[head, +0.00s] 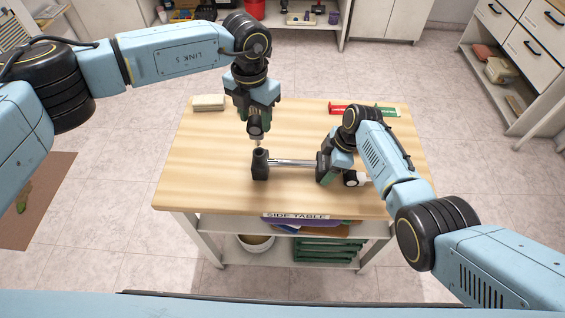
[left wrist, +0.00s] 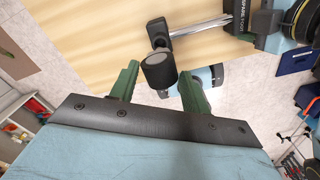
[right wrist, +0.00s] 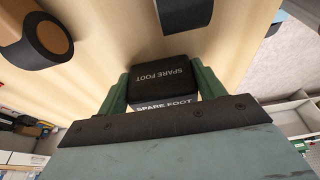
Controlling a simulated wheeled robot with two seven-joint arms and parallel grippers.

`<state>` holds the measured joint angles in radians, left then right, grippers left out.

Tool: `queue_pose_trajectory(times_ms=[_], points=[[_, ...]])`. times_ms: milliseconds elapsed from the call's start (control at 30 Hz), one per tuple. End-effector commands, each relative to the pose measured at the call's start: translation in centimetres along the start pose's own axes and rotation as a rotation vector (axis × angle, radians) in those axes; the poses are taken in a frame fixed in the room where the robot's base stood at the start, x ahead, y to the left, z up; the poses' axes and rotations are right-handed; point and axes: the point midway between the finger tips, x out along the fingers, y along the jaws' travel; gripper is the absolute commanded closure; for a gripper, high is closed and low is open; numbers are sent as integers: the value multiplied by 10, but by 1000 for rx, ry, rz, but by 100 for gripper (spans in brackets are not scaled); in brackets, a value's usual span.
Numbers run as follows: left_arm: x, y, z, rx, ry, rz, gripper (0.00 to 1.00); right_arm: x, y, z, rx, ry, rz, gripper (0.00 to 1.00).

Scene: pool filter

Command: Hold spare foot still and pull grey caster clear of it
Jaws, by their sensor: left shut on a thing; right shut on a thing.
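The spare foot (head: 325,167) is a black labelled block; a metal bar (head: 292,162) joins it to an upright black socket (head: 260,166). My right gripper (head: 327,164) is shut on the block, whose label shows between the fingers in the right wrist view (right wrist: 165,82). My left gripper (head: 256,133) is above the socket, shut on the grey caster, a dark cylinder with a grey face in the left wrist view (left wrist: 159,70). A thin metal pin (head: 257,143) shows below it, over the socket's mouth. I cannot tell whether the pin's tip is free of the socket.
The wooden table (head: 215,140) is clear at the left and front. A pale block (head: 209,102) lies at its back left, red and green items (head: 385,111) at its back right. A black round piece with a pale face (head: 351,179) is beside my right gripper.

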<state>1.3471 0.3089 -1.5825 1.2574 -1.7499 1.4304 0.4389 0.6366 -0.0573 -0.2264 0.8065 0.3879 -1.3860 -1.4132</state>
Motion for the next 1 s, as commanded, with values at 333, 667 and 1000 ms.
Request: queue_pose_trajectory(times_ms=[333, 667, 1000], points=[[0, 0, 0, 0, -1, 0, 90, 0, 0, 0, 0, 1, -1, 7], [0, 0, 0, 0, 0, 0, 90, -3, 0, 0, 0, 1, 1, 7], [0, 0, 0, 0, -1, 0, 90, -52, 1, 0, -2, 0, 5, 7]])
